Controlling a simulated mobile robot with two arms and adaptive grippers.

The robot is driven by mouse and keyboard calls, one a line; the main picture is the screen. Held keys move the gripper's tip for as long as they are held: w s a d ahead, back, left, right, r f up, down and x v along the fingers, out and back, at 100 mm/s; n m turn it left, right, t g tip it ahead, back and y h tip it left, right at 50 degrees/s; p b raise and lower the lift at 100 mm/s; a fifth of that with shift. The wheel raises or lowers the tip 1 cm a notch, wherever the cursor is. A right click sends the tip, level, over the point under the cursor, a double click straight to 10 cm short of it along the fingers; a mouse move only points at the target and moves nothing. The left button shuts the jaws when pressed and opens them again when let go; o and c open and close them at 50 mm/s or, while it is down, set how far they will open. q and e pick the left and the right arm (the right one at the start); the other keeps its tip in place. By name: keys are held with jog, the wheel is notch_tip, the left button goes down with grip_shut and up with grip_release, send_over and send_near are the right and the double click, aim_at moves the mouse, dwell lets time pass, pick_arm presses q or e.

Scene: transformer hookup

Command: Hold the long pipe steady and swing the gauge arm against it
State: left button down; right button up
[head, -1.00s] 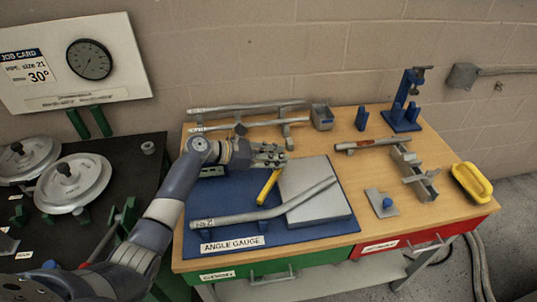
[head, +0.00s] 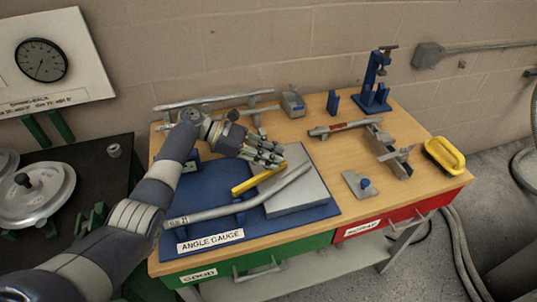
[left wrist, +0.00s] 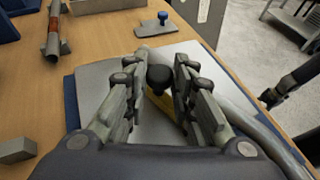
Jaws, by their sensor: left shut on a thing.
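The long pipe (head: 208,213), grey and bent, lies across the blue angle gauge board (head: 213,180), its bent end over a grey plate (head: 307,196). The yellow gauge arm (head: 246,187) lies behind the bent part, nearly parallel, with a gap between them in the head view. My left gripper (head: 272,158) is over the gauge arm's far end. In the left wrist view its fingers (left wrist: 158,78) are closed around a black knob (left wrist: 158,76) above the yellow arm (left wrist: 163,103). The pipe (left wrist: 240,105) runs to the right there. My right gripper does not show.
More pipes (head: 215,99) lie on a rack at the back. A dark table with discs (head: 35,190) is left.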

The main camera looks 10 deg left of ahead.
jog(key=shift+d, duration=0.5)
pick_arm(q)
jog(key=c, duration=1.4)
grip_release()
jog(key=shift+o, duration=0.2)
jog(key=v, duration=1.2)
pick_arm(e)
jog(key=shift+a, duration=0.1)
